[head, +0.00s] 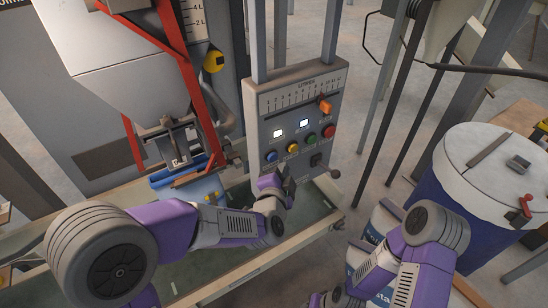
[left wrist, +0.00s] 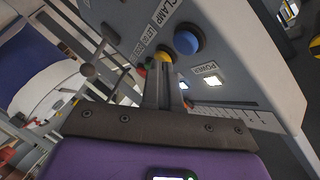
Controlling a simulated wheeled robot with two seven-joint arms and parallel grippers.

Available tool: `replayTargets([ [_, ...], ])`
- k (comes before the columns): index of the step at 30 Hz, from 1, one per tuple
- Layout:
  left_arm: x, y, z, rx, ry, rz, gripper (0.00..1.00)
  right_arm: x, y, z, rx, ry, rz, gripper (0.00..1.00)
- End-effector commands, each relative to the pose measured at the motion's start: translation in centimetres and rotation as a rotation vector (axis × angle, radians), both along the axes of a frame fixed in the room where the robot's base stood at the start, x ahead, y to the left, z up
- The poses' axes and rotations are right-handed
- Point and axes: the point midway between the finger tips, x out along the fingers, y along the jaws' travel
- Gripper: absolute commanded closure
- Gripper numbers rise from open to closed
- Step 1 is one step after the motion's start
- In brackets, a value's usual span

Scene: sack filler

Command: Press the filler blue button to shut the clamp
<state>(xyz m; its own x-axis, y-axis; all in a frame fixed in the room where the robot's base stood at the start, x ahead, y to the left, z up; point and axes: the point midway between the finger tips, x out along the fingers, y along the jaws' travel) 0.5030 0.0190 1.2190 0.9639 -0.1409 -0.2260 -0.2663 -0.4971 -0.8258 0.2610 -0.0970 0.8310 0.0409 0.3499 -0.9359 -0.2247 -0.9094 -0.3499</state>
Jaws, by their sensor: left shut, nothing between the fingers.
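The filler's grey control panel (head: 297,110) stands at the centre of the head view. Its blue button (head: 271,156) is the leftmost of a row, with yellow (head: 292,148), green (head: 311,140) and red (head: 328,132) buttons beside it. My left gripper (head: 284,176) is shut and empty just below this row. In the left wrist view its fingertips (left wrist: 163,68) appear right by the yellow button, with the blue button (left wrist: 187,42) uncovered just above and to the right. I cannot tell whether the tips touch the panel. The clamp area (head: 182,160) under the spout shows blue bars; its state is unclear.
An orange lever (head: 325,104) sits on the panel's scale, and two small lamps are lit white. A blue drum with a white lid (head: 496,170) stands at the right, with white-and-blue sacks beside it. My right arm is at the lower right; its gripper is out of frame.

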Motion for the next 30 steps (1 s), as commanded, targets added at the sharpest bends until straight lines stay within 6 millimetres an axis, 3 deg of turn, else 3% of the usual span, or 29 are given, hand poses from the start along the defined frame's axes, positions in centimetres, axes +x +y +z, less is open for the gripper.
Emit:
replayTargets([
  [15, -4.0, -2.9, 0.1, 0.001, 0.0, -0.002, 1.0, 0.0, 0.0, 1.4, 0.0, 0.0, 0.0, 0.55],
  [30, -4.2, -3.0, 0.0, 0.001, 0.001, -0.001, 1.0, 0.0, 0.0, 1.3, 0.0, 0.0, 0.0, 0.55],
])
